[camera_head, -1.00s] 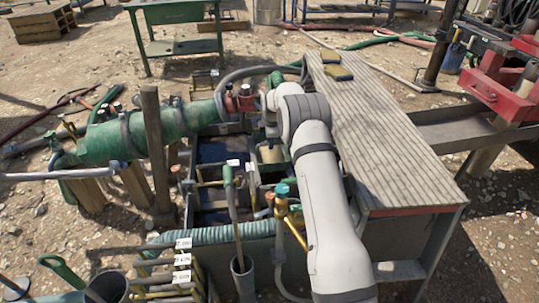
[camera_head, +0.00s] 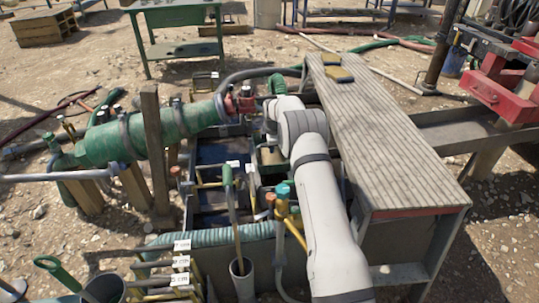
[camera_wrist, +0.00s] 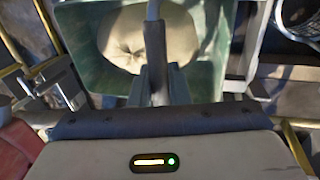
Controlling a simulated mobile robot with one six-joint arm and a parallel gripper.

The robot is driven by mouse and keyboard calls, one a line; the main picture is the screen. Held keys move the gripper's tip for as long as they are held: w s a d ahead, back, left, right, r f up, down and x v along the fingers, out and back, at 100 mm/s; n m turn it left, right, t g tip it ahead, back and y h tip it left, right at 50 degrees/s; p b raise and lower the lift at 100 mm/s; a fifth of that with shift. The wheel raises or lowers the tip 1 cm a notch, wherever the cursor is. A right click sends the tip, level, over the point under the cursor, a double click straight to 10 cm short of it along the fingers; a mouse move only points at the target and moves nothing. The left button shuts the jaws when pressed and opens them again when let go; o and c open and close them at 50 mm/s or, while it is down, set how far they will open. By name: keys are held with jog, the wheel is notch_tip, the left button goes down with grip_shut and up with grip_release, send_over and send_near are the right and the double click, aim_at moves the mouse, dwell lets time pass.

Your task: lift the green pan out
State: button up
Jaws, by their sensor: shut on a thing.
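The green pan (camera_wrist: 85,70) fills the upper middle of the wrist view. It is a green, straight-walled pan with a pale tan lump or fill (camera_wrist: 125,40) inside. A grey upright handle (camera_wrist: 153,9) rises over it. My gripper (camera_wrist: 156,70) is shut on this handle, with its fingers in front of the pan. In the head view the pan (camera_head: 271,169) shows partly, below and left of my wrist, within the dark tank (camera_head: 207,216). My arm hides its right side. I cannot tell whether its bottom touches anything.
A slatted wooden deck (camera_head: 385,130) stands close right of my arm. A large green cylinder (camera_head: 150,132) and a wooden post (camera_head: 156,145) stand left of the tank. Yellow-railed frames and a green-handled tool (camera_head: 234,215) are in front. Pipes and hoses surround the tank.

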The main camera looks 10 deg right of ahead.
grip_shut()
dwell(0.8)
jog(key=shift+w+r, duration=0.15)
jog(key=shift+r, duration=0.6)
notch_tip(320, 180, up, 17)
jog(key=p, duration=0.4)
jog(key=shift+f, duration=0.1)
jog(key=shift+p, duration=0.35)
jog(key=shift+r+p, duration=1.05)
jog(key=shift+r, duration=0.1)
